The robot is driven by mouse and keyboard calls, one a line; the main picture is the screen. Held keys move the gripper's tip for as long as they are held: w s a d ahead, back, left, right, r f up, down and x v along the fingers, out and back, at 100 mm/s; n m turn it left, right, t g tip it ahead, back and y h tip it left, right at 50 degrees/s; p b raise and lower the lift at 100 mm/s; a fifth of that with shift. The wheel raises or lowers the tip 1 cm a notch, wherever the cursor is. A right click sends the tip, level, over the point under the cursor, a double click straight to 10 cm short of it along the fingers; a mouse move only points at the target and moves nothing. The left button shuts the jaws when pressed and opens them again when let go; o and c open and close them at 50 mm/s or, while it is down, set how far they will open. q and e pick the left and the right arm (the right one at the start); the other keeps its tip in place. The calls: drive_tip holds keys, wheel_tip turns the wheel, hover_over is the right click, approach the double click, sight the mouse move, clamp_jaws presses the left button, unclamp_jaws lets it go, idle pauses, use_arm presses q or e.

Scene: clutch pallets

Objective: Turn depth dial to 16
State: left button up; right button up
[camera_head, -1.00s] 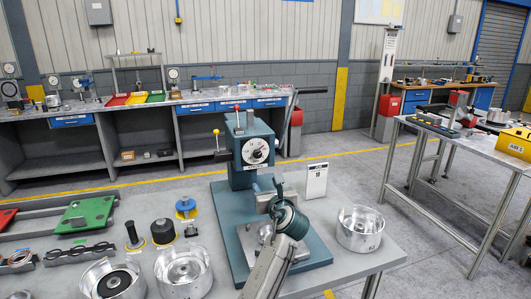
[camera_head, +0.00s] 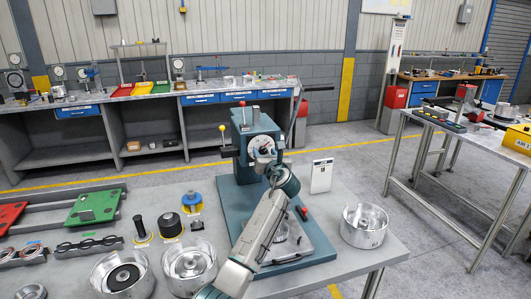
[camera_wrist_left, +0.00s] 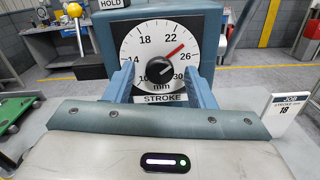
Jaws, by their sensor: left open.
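My left gripper (camera_head: 263,166) is open in front of the dial. In the left wrist view its two blue fingers (camera_wrist_left: 161,84) stand either side of the knob's lower part, apart from it; whether they reach its depth is unclear. My right gripper is out of view.
A yellow-knobbed lever (camera_head: 222,128) sticks out left of the dial.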

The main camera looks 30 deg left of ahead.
use_arm(q)
drive_tip(key=shift+a+f, duration=0.1)
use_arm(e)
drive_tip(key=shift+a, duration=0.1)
use_arm(q)
drive_tip(key=c, duration=1)
drive_tip(key=shift+o, duration=0.2)
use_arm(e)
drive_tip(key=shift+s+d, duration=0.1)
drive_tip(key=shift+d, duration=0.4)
use_arm(q)
drive_tip(key=shift+n, duration=0.3)
